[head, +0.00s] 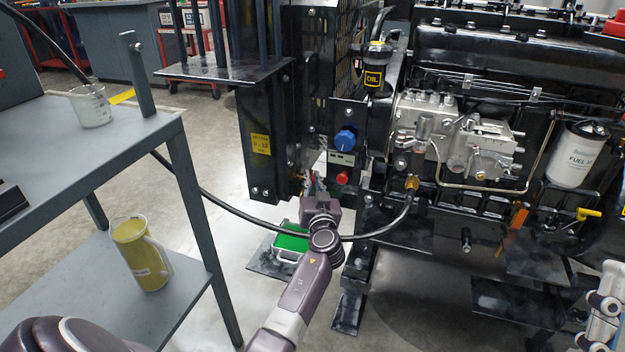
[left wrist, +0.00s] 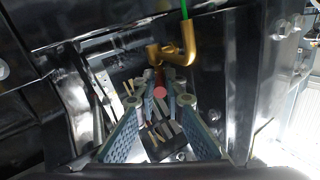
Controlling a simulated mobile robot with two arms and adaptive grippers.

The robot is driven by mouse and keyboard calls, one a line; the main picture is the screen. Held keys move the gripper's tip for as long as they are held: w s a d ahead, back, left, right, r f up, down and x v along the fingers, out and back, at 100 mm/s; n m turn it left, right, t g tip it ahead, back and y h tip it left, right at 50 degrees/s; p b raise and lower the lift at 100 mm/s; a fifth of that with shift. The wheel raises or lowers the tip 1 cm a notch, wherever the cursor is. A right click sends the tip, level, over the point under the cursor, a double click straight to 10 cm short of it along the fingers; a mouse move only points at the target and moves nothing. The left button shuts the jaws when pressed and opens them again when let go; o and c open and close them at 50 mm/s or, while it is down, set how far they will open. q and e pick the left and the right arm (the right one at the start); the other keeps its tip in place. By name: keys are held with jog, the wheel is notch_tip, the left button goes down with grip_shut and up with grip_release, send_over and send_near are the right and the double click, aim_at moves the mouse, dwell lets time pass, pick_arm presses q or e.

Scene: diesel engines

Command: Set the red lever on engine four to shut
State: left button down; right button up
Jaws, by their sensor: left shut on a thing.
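My left gripper (head: 316,196) reaches in low beside the black engine (head: 465,60), below a blue knob (head: 345,138) and a red button (head: 342,178). The left wrist view shows its two blue-padded fingers (left wrist: 168,98) around a small red part (left wrist: 160,91), which looks like the red lever's end. The gripper is shut on it. A brass fitting (left wrist: 178,55) lies just beyond the fingertips. The head view hides the lever behind the gripper, so its angle cannot be told. My right gripper (head: 603,305) seems to show partly at the lower right edge; its jaw state is unclear.
A black hose (head: 240,215) crosses behind my left arm. A green container (head: 291,238) lies on the floor. A grey bench (head: 130,135) with beakers stands left. An orange lever (head: 519,215) and a yellow-handled valve (head: 588,213) sit at right. Black metal closely surrounds the left gripper.

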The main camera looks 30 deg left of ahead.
jog(key=w+f+g+h+p, duration=0.3)
jog(key=w+f+g, duration=0.45)
jog(key=f, duration=0.35)
pick_arm(q)
jog(key=m+t+h, duration=0.1)
jog(key=h, duration=0.1)
jog(key=a+m+t+h+p, duration=0.1)
jog(key=m+h, duration=0.1)
jog(key=h, duration=0.1)
jog(key=s+m+t+h+p, duration=0.1)
jog(key=m+t+h, duration=0.1)
jog(key=shift+a+h, duration=0.3)
jog(key=shift+h, duration=0.1)
pick_arm(e)
notch_tip(320, 180, down, 13)
jog(key=d+g+h, duration=0.1)
jog(key=g, duration=0.4)
jog(key=shift+s+r+g+h, duration=0.15)
jog(key=shift+s+g+h, duration=0.1)
jog(key=shift+g+h, duration=0.15)
jog(key=shift+d, duration=0.1)
pick_arm(q)
jog(key=c, duration=2)
grip_release()
